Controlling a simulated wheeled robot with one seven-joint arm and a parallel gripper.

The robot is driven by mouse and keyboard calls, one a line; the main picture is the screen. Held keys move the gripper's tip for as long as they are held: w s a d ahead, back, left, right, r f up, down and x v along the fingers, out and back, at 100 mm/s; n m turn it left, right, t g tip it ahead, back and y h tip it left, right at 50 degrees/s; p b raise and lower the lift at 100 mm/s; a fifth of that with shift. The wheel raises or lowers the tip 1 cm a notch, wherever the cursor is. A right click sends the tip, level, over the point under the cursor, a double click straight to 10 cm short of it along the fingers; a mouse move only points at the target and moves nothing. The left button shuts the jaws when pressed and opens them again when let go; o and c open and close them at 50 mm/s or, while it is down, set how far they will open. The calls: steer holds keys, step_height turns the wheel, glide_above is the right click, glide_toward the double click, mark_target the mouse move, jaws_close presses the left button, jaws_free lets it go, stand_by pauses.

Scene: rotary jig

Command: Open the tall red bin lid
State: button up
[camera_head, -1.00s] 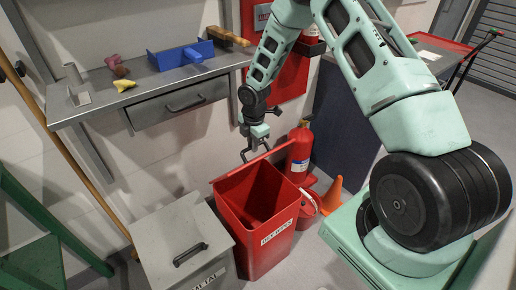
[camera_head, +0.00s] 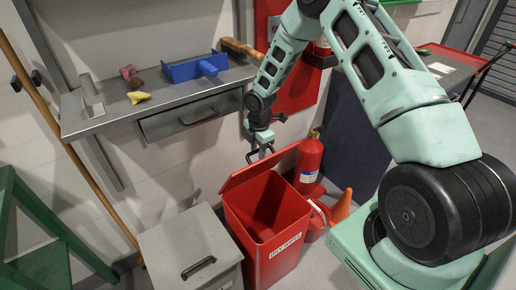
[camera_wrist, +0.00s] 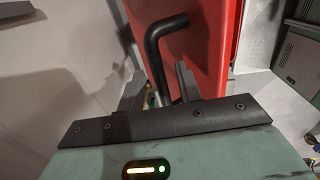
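The tall red bin (camera_head: 268,225) stands on the floor with its mouth uncovered. Its red lid (camera_head: 238,180) is raised along the back edge, tilted up toward the wall. The lid's red face (camera_wrist: 205,50) also shows in the wrist view, with a bent black handle (camera_wrist: 154,60) on it. My gripper (camera_head: 262,156) is at the raised lid's far side. In the wrist view my gripper's fingers (camera_wrist: 160,86) are spread, with the handle bar between them and visible gaps on both sides. Whether a finger touches the lid is unclear.
A grey bin with a closed lid (camera_head: 190,245) stands left of the red bin. A fire extinguisher (camera_head: 309,160) and an orange cone (camera_head: 341,206) stand to its right. A workbench (camera_head: 160,110) with a blue tray is behind, along the wall.

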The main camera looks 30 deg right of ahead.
steer(key=shift+r, duration=0.2)
step_height(320, 180, up, 17)
steer(key=s, duration=0.1)
steer(key=shift+b, duration=0.35)
steer(key=shift+r, duration=0.1)
steer(key=shift+d, duration=0.1)
steer(key=c, duration=0.5)
steer(key=shift+y, duration=0.7)
steer(key=f, duration=0.1)
steer(key=s+d+f, duration=0.2)
steer(key=f, duration=0.1)
steer(key=shift+s+d+f+p, duration=0.1)
steer(key=shift+p, duration=0.3)
jaws_close()
steer(key=s+f+t+y, duration=0.1)
steer(key=s+d+f+t, duration=0.1)
steer(key=s+f+y+p, duration=0.1)
steer(key=f, duration=0.1)
steer(key=shift+s+d+m+t+y, duration=0.15)
steer(key=shift+d+m+t+y, duration=0.15)
steer(key=shift+t, duration=0.1)
steer(key=w+a+f, duration=0.1)
steer(key=f, duration=0.1)
steer(key=w+a+f+t+p, duration=0.1)
steer(key=f, duration=0.2)
steer(key=w+a+f+t, duration=0.1)
steer(key=f, duration=0.2)
steer(key=shift+w+a+m+y+p, duration=0.15)
steer(key=shift+a+m+y+p, duration=0.15)
steer(key=shift+y+p, duration=0.1)
